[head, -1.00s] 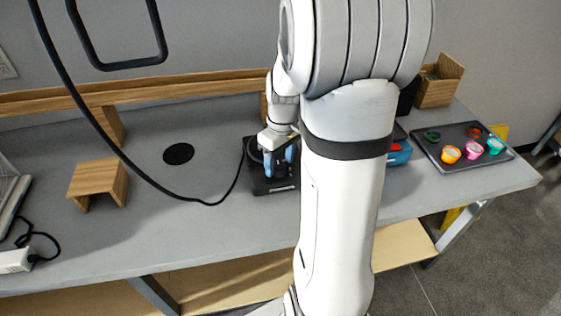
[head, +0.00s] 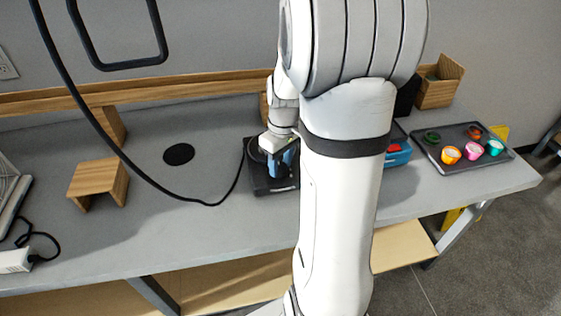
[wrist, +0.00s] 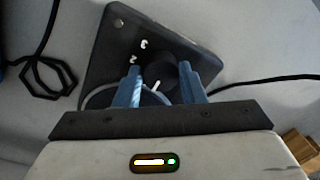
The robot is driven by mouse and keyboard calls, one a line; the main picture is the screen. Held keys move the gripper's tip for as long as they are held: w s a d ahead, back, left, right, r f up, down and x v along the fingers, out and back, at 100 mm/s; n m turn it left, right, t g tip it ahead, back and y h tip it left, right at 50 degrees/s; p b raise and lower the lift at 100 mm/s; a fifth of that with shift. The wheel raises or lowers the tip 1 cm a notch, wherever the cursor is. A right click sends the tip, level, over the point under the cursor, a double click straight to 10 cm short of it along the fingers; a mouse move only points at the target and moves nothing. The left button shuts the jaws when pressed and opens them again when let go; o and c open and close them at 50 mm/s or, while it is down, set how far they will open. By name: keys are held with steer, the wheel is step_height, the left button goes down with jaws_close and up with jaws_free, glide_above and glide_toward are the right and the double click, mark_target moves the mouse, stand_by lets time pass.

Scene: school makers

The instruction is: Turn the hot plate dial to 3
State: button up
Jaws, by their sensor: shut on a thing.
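The hot plate (head: 258,182) is a black unit on the grey bench in the head view, partly hidden by my arm. In the wrist view its dark body (wrist: 112,38) shows white numerals 2 and 3. Its round black dial (wrist: 172,74) carries a short white pointer mark, at a slant near the left finger. I cannot tell exactly which numeral the mark lines up with. My gripper (wrist: 162,82) has its blue fingers closed on opposite sides of the dial. The gripper also shows in the head view (head: 282,160), above the hot plate.
A black cable (head: 190,197) loops across the bench left of the hot plate. A small wooden stand (head: 98,180) is further left. A blue and red item (head: 398,152) sits right of my arm, beside a dark tray (head: 436,163) with several colourful cups. The bench between stand and hot plate is mostly clear.

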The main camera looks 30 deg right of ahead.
steer(key=shift+m, duration=0.4)
steer(key=m, duration=0.6)
steer(key=shift+a+p, duration=0.1)
steer(key=shift+p, duration=0.2)
steer(key=m, duration=0.4)
steer(key=shift+t, duration=0.3)
steer(key=m+p, duration=0.1)
steer(key=m, duration=0.2)
steer(key=shift+a+r+m, duration=0.1)
steer(key=shift+m, duration=0.2)
steer(key=m, duration=0.4)
steer(key=shift+h, duration=0.3)
steer(key=m, duration=0.5)
steer(key=shift+a+p, duration=0.1)
steer(key=shift+p, duration=0.2)
steer(key=shift+m, duration=0.4)
steer(key=o, duration=1)
